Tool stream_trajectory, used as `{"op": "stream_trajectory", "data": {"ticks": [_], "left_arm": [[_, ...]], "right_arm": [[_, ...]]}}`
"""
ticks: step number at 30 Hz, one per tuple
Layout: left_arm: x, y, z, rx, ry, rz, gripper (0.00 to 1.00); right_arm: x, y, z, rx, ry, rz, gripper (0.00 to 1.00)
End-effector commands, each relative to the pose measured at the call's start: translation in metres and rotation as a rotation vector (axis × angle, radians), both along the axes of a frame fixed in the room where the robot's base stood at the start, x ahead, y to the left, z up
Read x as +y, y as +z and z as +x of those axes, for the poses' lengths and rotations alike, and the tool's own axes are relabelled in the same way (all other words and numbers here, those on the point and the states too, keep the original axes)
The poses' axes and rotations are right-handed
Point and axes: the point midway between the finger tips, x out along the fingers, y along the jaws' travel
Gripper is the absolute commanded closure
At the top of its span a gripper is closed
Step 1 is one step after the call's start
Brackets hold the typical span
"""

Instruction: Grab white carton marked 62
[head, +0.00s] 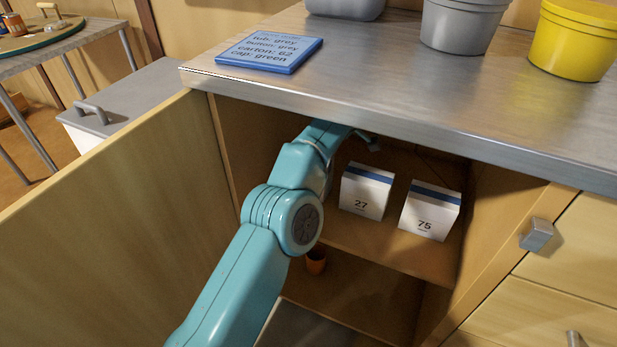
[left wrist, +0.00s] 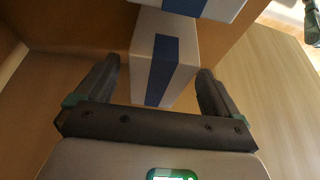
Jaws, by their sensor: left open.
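My left arm reaches into the open cupboard in the head view, and my left gripper (head: 350,142) is partly hidden by its own wrist under the counter edge. In the left wrist view the gripper (left wrist: 158,80) is open, with one finger on each side of a white carton with a blue band (left wrist: 180,68). No number is readable on this carton, and I cannot tell whether the fingers touch it. In the head view a carton marked 27 (head: 366,193) and a carton marked 75 (head: 429,211) stand on the shelf. No 62 shows on any carton.
A second white and blue box (left wrist: 215,8) is just beyond the carton. A blue note (head: 269,53) reading "carton: 62" lies on the counter (head: 400,75). The open door (head: 120,220) is left of my arm. An orange cup (head: 316,261) stands below the shelf (head: 400,254).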

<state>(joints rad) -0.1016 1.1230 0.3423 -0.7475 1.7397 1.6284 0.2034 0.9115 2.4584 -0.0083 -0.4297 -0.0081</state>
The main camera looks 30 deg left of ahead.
Motion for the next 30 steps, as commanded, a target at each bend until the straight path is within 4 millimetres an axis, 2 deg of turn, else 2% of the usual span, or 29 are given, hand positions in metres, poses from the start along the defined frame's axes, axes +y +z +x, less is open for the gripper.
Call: {"op": "stream_trajectory", "data": {"ticks": [1,4,7,30], "left_arm": [[0.011,-0.002,0.0,-0.001,0.004,0.0,0.04],[0.024,-0.007,-0.001,0.0,0.0,0.0,0.04],[0.026,-0.013,0.0,-0.002,-0.002,-0.001,0.04],[0.026,-0.017,-0.001,0.001,-0.002,-0.001,0.04]], "right_arm": [[0.0,-0.003,0.001,-0.003,0.0,-0.001,0.57],[-0.001,-0.009,0.003,-0.011,-0.001,-0.003,0.57],[-0.002,-0.016,0.01,-0.033,-0.004,-0.007,0.57],[-0.002,-0.017,0.011,-0.037,-0.005,-0.008,0.57]]}}
